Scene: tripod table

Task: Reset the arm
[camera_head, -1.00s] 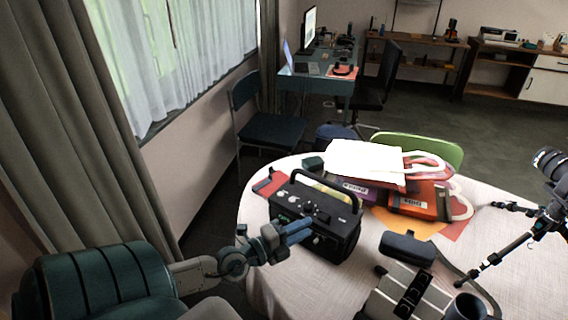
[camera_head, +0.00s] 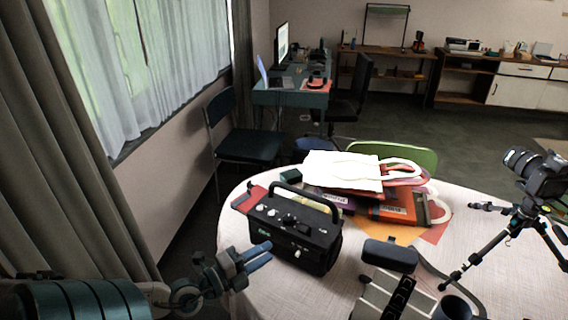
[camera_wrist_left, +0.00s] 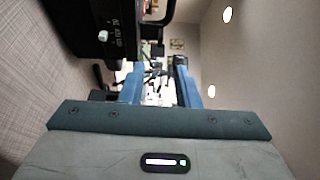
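My left gripper (camera_head: 258,256) has blue fingers and is at the table's left edge, just left of the black radio-like box (camera_head: 295,228). In the left wrist view its two fingers (camera_wrist_left: 160,84) stand apart with nothing between them. The box, with a carry handle and knobs, stands upright on the table; part of it shows at the upper left of the wrist view. I cannot tell whether the gripper touches it. My right gripper is in no view.
A chair (camera_head: 240,140) and curtain (camera_head: 75,150) are at the left. Open floor lies beyond the table.

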